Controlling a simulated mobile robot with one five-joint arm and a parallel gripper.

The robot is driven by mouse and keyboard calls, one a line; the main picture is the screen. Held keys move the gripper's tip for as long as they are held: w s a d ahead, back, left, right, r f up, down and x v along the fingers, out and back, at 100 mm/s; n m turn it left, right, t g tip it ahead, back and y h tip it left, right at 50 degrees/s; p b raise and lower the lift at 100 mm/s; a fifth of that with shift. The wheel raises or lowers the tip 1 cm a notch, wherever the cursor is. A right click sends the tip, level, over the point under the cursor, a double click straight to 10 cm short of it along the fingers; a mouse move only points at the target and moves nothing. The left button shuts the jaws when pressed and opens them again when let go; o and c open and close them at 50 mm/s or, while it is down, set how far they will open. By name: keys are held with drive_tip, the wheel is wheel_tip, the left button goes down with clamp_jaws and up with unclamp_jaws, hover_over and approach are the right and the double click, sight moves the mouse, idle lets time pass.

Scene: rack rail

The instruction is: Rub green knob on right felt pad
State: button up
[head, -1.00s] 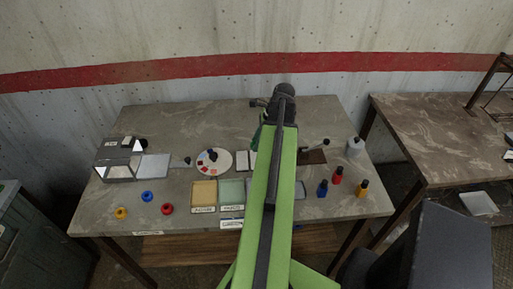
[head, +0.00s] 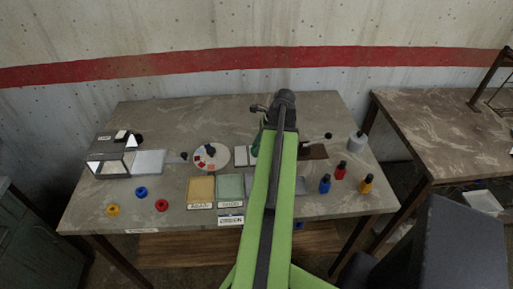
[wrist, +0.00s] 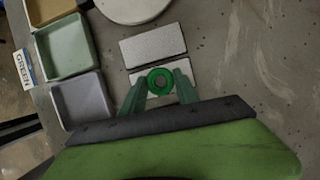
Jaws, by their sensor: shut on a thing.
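In the wrist view my gripper (wrist: 160,84) has its two green fingers closed on the green knob (wrist: 161,73), a ring with a dark centre. The knob is over the right felt pad (wrist: 185,77), a pale grey strip, and covers its middle. I cannot tell whether knob and pad touch. The other felt pad (wrist: 153,45) lies beside it, uncovered. In the head view that left pad (head: 240,157) shows left of my arm, while my arm hides most of my gripper and the knob.
A tan tray (head: 200,189), a green tray (head: 230,187) and a grey tray (wrist: 82,100) line the front. A round white plate (head: 211,157) is left of the pads. The table's back is clear.

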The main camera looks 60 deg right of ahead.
drive_tip(key=shift+f+b, duration=0.3)
idle(0.5)
drive_tip(key=o, duration=1.3)
drive_tip(key=shift+r+p, duration=0.3)
drive_tip(key=shift+c, duration=0.2)
clamp_jaws()
